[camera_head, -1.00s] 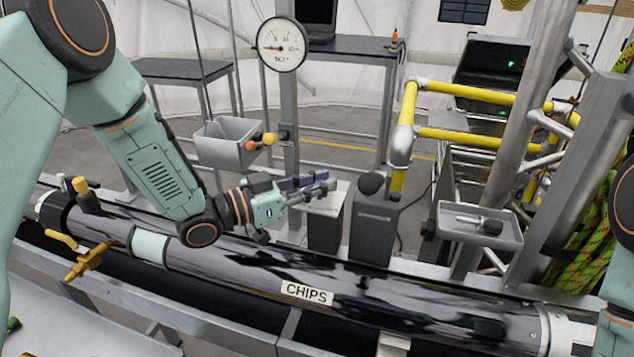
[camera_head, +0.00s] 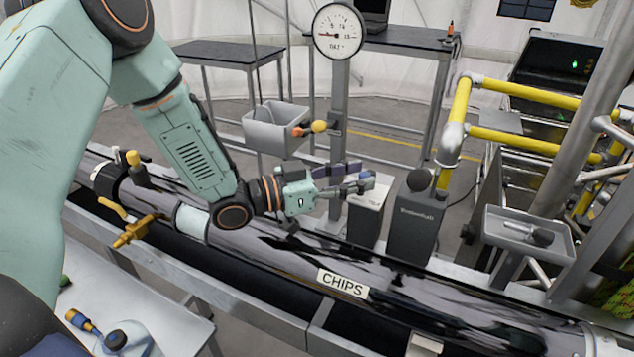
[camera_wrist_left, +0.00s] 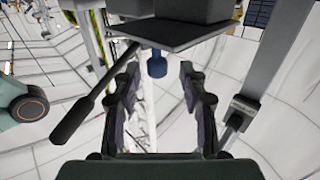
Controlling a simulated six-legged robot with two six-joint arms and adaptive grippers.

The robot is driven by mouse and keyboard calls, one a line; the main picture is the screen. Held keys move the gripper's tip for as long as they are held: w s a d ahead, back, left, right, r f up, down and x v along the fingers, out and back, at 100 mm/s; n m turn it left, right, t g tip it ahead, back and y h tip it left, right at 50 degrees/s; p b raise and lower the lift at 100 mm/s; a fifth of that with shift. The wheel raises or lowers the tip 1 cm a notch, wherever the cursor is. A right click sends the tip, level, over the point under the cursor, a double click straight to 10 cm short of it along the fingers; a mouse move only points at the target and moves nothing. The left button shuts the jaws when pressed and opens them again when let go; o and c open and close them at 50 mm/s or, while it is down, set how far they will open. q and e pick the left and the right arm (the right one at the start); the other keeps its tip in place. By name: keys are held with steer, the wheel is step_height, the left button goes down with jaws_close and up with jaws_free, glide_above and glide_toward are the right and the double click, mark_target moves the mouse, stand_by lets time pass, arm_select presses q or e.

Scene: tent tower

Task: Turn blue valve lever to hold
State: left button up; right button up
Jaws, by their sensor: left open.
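That piece lies ahead, under a grey plate, and appears apart from the fingers. I cannot tell for sure whether it is the blue valve lever. My right gripper is out of view.
A dark-handled lever (camera_wrist_left: 80,115) slants beside the left finger. A pressure gauge (camera_head: 338,32), grey bin (camera_head: 275,132), yellow rails (camera_head: 515,93) and small tray (camera_head: 525,250) surround the pipe marked CHIPS (camera_head: 343,283).

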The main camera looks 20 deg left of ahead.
arm_select(q)
steer(key=v, duration=1)
stand_by(0.3)
steer(key=shift+s, duration=0.15)
